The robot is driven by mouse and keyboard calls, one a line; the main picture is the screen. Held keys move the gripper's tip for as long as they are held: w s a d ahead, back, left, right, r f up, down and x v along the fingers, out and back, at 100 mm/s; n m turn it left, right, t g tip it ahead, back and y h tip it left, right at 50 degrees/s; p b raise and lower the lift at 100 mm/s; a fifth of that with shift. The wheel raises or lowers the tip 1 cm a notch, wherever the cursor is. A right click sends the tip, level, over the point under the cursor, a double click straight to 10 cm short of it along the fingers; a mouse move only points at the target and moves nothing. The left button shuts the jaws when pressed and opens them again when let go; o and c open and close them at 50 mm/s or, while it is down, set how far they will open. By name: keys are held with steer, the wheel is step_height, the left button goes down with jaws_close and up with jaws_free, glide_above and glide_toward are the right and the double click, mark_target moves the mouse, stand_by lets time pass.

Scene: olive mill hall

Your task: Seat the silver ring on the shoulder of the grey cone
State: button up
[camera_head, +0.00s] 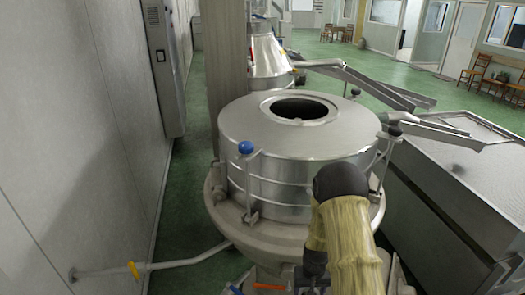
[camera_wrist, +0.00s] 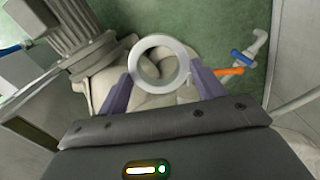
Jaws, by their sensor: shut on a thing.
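In the wrist view the silver ring (camera_wrist: 134,62), a thick, smooth, pale metal band, is held between the two purple fingers of my gripper (camera_wrist: 163,76). Its round opening faces the camera, and pale machine parts and green floor lie beyond it. In the head view a grey metal cone (camera_head: 262,52) stands on a machine at the back, behind a grey post; its base is partly hidden by the near drum. I cannot tell whether this is the task's cone. The ring and gripper cannot be made out in the head view, where my arm fills the lower middle.
A large steel drum (camera_head: 290,145) with a round top opening and a blue knob (camera_head: 245,148) stands in front. A vat (camera_head: 470,175) is at right, a wall (camera_head: 75,120) at left. A pipe with an orange handle (camera_wrist: 230,71) and blue handle (camera_wrist: 241,57) is near the gripper.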

step_height(320, 180, down, 11)
steer(key=b, duration=1.1)
steer(key=d, duration=0.6)
steer(key=shift+d, duration=0.4)
steer(key=shift+w+d, duration=0.1)
